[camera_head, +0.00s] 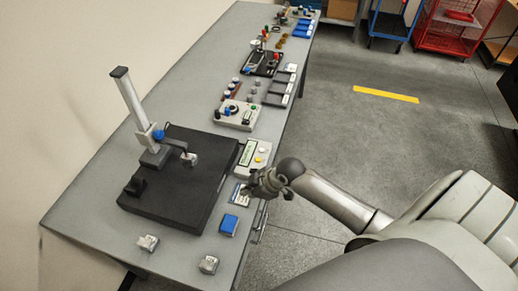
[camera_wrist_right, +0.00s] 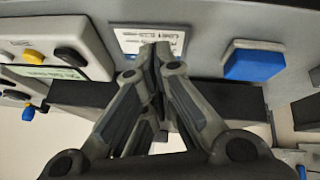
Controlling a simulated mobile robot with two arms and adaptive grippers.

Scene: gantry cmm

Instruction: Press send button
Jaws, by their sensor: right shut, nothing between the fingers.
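A light grey control box (camera_head: 251,166) with a green display and small buttons stands at the table's right edge, beside the black plate. In the right wrist view the same box (camera_wrist_right: 92,35) is at the left, with a yellow button (camera_wrist_right: 33,57), a black button (camera_wrist_right: 70,57) and a green display (camera_wrist_right: 50,74). I cannot read which one is the send button. My right gripper (camera_head: 246,187) is shut and empty, just nearer than the box, over a white label card (camera_head: 240,198). In the wrist view its fingertips (camera_wrist_right: 155,50) are right of the box and apart from it. My left gripper is out of view.
A black plate (camera_head: 175,200) bears a gantry column (camera_head: 130,98) with a probe. A blue block (camera_head: 228,225) and small metal pieces (camera_head: 208,264) lie near the front. Another knobbed box (camera_head: 236,115) stands farther back. Free floor lies right of the table.

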